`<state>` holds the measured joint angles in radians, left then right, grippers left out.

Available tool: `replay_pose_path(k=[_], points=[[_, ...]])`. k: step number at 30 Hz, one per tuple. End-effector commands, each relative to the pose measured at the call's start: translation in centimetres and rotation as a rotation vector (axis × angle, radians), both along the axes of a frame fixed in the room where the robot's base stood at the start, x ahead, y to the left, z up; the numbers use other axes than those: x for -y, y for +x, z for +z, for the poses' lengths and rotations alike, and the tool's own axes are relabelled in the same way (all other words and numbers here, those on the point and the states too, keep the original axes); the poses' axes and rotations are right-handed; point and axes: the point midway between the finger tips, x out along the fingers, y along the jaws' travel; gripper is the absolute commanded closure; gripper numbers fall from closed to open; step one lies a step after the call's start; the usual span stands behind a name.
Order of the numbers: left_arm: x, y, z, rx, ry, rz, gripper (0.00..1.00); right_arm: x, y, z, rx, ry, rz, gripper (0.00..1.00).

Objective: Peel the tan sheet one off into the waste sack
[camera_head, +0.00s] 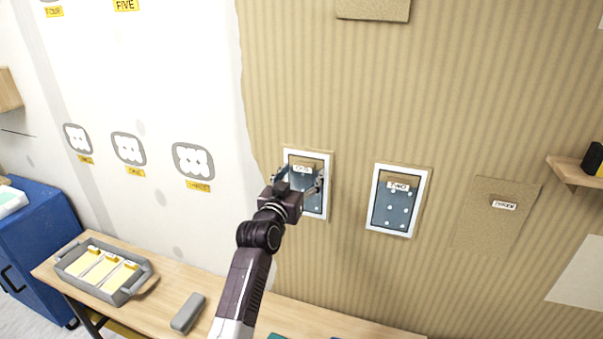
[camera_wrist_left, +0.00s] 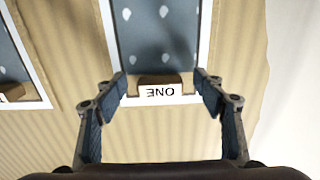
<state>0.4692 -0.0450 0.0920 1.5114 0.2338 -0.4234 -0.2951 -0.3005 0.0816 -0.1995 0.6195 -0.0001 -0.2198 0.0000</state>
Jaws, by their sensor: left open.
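Sheet one is a tan-edged panel with a white frame and a blue-grey dotted middle (camera_head: 321,172) on the tan striped wall. Its small tan tab carries a white label reading ONE (camera_head: 303,168). In the left wrist view the label (camera_wrist_left: 160,91) appears upside down, at the panel's near edge. My left gripper (camera_head: 298,181) is in front of this panel. In the wrist view its fingers (camera_wrist_left: 161,84) are spread on either side of the tab, open and empty; I cannot tell whether they touch the panel. The waste sack is not visible. My right gripper is not in view.
A similar panel labelled TWO (camera_head: 400,212) and a plain tan sheet labelled THREE (camera_head: 490,225) are to the right. Below is a wooden table (camera_head: 160,310) with a grey tray (camera_head: 126,288) and a grey block (camera_head: 187,312). A blue cabinet (camera_head: 30,235) stands left; a shelf (camera_head: 570,173) juts out at right.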

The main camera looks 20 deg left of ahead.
Motion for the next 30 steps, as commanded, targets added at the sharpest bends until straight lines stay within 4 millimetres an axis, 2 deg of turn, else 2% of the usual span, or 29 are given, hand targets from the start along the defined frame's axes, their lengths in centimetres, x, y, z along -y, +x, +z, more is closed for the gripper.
replay_pose_path(k=[7, 19, 30], points=[[-0.01, 0.03, 0.01, 0.0, 0.001, 0.0, 0.38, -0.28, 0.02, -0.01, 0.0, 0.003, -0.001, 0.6], [-0.01, 0.01, 0.0, 0.0, 0.001, 0.0, 0.82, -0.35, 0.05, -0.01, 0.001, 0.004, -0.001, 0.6], [-0.05, -0.78, 0.01, -0.002, 0.001, 0.0, 0.82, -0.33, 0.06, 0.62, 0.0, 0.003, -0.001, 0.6]])
